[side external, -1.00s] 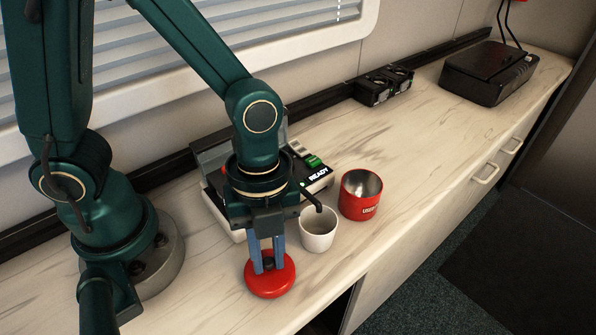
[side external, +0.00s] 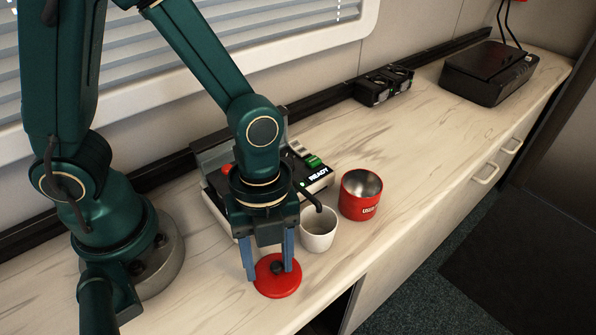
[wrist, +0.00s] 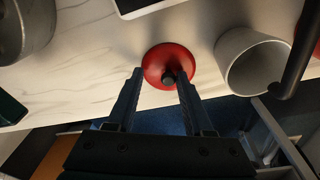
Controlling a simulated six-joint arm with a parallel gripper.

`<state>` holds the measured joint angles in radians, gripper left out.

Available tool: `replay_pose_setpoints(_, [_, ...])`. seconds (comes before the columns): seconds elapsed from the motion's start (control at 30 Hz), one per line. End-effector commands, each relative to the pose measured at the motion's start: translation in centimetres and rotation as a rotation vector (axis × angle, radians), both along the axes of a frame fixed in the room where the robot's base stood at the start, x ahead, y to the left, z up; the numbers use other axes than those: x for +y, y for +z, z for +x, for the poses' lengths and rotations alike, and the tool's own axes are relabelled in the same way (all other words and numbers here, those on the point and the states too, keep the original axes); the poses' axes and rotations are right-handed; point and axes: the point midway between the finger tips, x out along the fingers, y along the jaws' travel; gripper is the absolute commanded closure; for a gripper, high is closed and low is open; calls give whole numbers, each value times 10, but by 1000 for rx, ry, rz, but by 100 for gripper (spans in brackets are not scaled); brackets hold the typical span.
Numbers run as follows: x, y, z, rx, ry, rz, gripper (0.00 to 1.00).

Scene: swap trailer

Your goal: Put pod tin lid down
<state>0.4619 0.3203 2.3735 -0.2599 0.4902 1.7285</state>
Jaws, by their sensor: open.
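The pod tin lid (side external: 281,284) is a red disc with a dark knob. It lies on the pale countertop near the front edge, and it also shows in the wrist view (wrist: 157,56). My gripper (side external: 269,275) is open just above the lid, with one finger on each side of the knob. In the wrist view my gripper's fingers (wrist: 160,78) are spread apart, with the knob between them. The inside of the tin looks empty from here.
A white cup (side external: 318,240) stands close to the lid's right, under the spout of the machine with a READY display (side external: 318,173). A black box (side external: 489,84) and a dark twin unit (side external: 383,84) are farther back. The counter right of the tin is clear.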

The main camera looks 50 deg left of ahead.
Motion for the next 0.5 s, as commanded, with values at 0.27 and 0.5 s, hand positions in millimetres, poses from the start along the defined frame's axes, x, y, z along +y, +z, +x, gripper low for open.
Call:
replay_pose_setpoints(0.27, [3, 38, 5, -10, 1, -5, 49])
replay_pose_setpoints(0.5, [7, 83, 8, -8, 1, -4, 49])
